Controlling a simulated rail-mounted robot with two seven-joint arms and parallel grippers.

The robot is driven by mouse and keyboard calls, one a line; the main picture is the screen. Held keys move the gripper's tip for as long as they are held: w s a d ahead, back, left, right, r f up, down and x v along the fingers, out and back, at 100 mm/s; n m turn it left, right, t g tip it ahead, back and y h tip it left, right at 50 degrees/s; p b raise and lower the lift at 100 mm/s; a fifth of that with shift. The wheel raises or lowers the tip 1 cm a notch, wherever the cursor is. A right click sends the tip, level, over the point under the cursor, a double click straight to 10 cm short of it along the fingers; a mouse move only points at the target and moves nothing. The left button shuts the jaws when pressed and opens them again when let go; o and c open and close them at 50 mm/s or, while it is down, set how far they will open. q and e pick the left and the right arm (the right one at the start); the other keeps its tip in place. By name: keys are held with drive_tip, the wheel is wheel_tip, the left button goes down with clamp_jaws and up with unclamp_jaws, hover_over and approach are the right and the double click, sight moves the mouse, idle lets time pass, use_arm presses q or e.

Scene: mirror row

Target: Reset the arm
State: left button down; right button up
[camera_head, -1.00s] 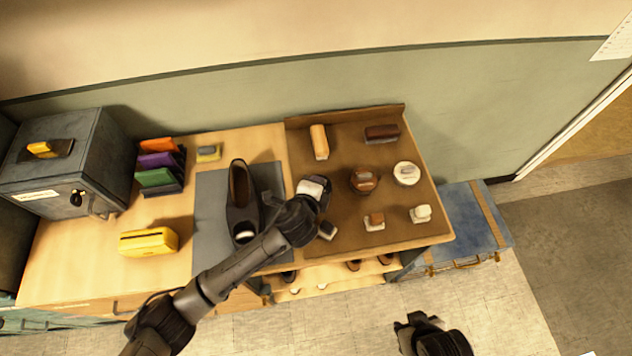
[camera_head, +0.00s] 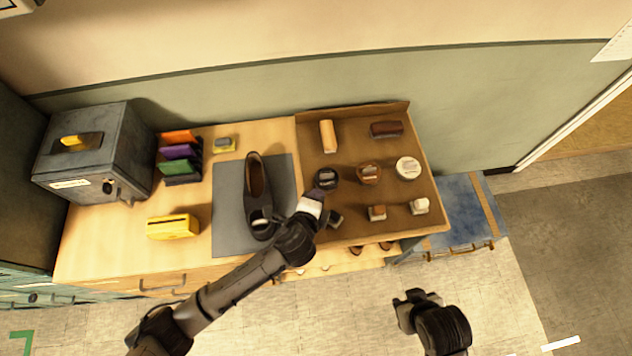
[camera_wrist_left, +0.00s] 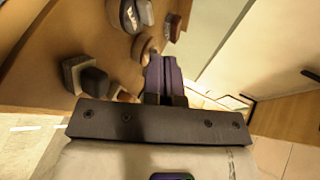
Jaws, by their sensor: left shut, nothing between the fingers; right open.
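My left gripper (camera_head: 317,193) is shut and empty, above the front left part of the brown board. Its closed fingers also show in the left wrist view (camera_wrist_left: 165,78). In the head view its tips lie just in front of a dark round tin (camera_head: 327,179); I cannot tell the height gap. My left arm reaches in from the lower left, passing in front of the table's front edge. My right gripper (camera_head: 407,304) is open and empty, over the floor in front of the table.
The brown board (camera_head: 345,150) holds several brushes and tins. A dark shoe (camera_head: 257,190) lies on a grey mat (camera_head: 228,220) just left of the left gripper.

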use_arm(q)
drive_tip(key=shift+s+a+r, duration=0.2)
drive_tip(key=shift+s, duration=0.4)
drive_tip(key=s+a+r+n+g+y+p, duration=0.1)
drive_tip(key=s+a+r+n+g+y, duration=0.3)
drive_tip(key=a+r+n, duration=0.95)
drive_tip(key=s+a+f+n+g, duration=0.1)
drive_tip(key=s+a+f+n, duration=0.1)
drive_tip(key=s, duration=0.5)
drive_tip(key=s+a+f+n+g+p, duration=0.1)
drive_tip(key=s+a+f+n, duration=0.2)
drive_tip(key=s+a+f, duration=0.2)
drive_tip(key=s+a+f+n+g, duration=0.2)
drive_tip(key=s+f, duration=0.3)
drive_tip(key=s, duration=0.4)
drive_tip(key=shift+s+a+y, duration=0.3)
drive_tip(key=shift+s+a, duration=0.1)
drive_tip(key=shift+a, duration=0.4)
drive_tip(key=shift+f, duration=0.1)
